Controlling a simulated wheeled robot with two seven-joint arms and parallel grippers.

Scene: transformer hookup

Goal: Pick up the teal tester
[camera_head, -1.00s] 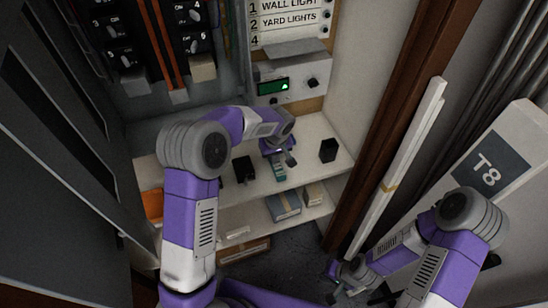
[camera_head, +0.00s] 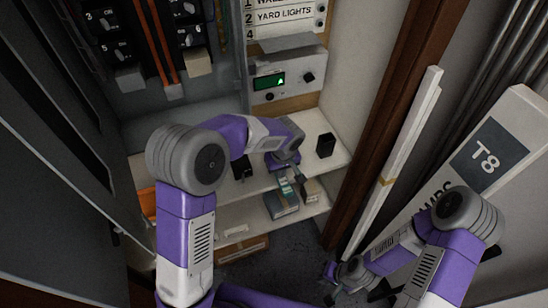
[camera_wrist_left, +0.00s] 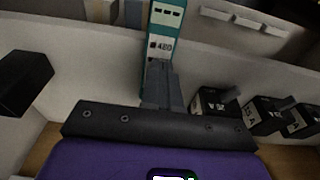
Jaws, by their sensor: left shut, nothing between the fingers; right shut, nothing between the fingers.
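The teal tester (camera_head: 285,187) shows at the front edge of the upper shelf, just below my left gripper (camera_head: 300,176). In the left wrist view the tester (camera_wrist_left: 165,28) has a pale face with dark marks, directly beyond the tips of my left gripper (camera_wrist_left: 159,75). The fingers are shut together and cover its lower part; I cannot tell whether they touch it. My right gripper (camera_head: 335,291) is low in the head view, away from the shelves, shut and empty.
A black block (camera_head: 325,145) stands on the upper shelf at the right. Several black blocks with labels (camera_wrist_left: 212,103) show in the left wrist view. Boxes (camera_head: 281,204) lie on the lower shelf. A wooden post (camera_head: 392,110) and a T8 carton (camera_head: 440,180) stand right.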

